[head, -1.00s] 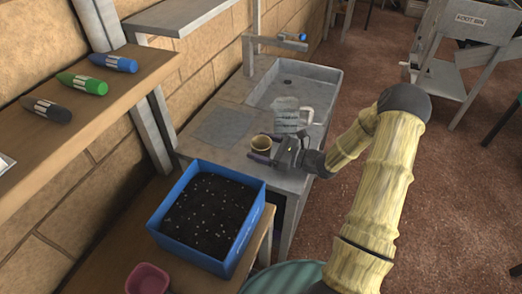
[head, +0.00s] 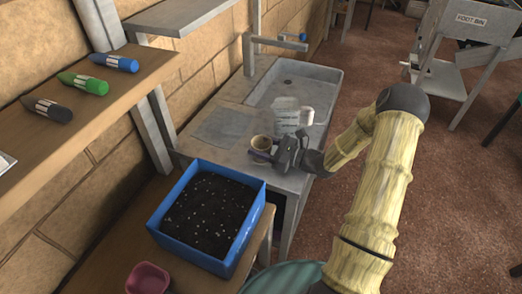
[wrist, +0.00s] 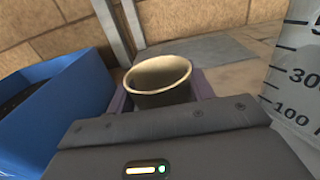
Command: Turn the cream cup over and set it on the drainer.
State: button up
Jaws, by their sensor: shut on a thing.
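The cream cup (head: 262,142) is upright with its mouth up, at the front of the grey sink counter. In the wrist view the cup (wrist: 158,82) stands between the two purple fingers, its open top facing up and its lower part hidden by my gripper's body. My gripper (head: 263,151) is shut on the cup, coming from the right with a finger on each side. I cannot tell whether the cup's base touches the counter. A flat grey ribbed panel, which looks like the drainer (head: 224,127), lies bare beyond the cup, left of the sink.
A clear measuring jug (head: 286,118) stands close behind my gripper, by the sink basin (head: 300,86). A blue crate of soil (head: 159,233) is near on the left. A pink pot (head: 147,279) is at the front. Coloured plugs (head: 84,84) lie on the shelf.

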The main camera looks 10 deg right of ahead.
notch_tip(320, 180, up, 10)
dwell(0.6)
jog(key=shift+d, duration=0.1)
dwell(0.3)
